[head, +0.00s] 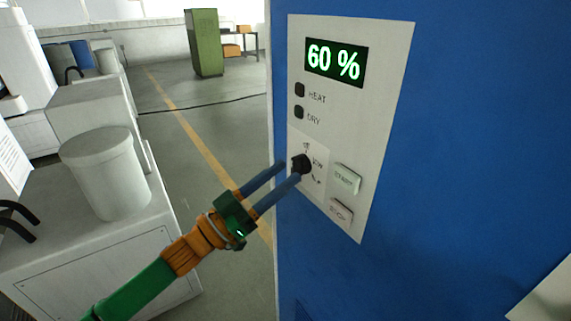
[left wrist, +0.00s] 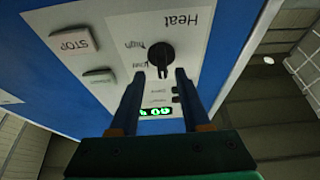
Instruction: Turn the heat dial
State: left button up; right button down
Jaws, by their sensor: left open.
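The heat dial (head: 301,164) is a small black knob on the white control panel (head: 388,60) of a blue cabinet. In the left wrist view the dial (left wrist: 161,54) has a narrow grip, with upside-down print reading Heat and high around it. My left gripper (head: 291,171) has two blue fingers and is open. In the left wrist view the fingertips (left wrist: 160,74) lie either side of the dial's line, with the knob just beyond them. Whether a finger touches the knob, I cannot tell. My right gripper is not in view.
The panel also has a green display (head: 336,63) reading 60 %, black HEAT (head: 300,90) and DRY (head: 299,112) buttons, and START (head: 346,180) and STOP (head: 341,211) buttons close right of the dial. A grey bin (head: 103,175) stands on a white cabinet at left.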

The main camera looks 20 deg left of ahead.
pick_arm(q)
jog(key=shift+w+d+r, duration=0.25)
jog(key=shift+w+d, duration=0.1)
jog(key=shift+w, duration=0.2)
jog(key=shift+w+d+f, duration=0.15)
jog(key=shift+w, duration=0.25)
jog(key=shift+s, duration=0.2)
jog(key=shift+c, duration=0.3)
grip_shut()
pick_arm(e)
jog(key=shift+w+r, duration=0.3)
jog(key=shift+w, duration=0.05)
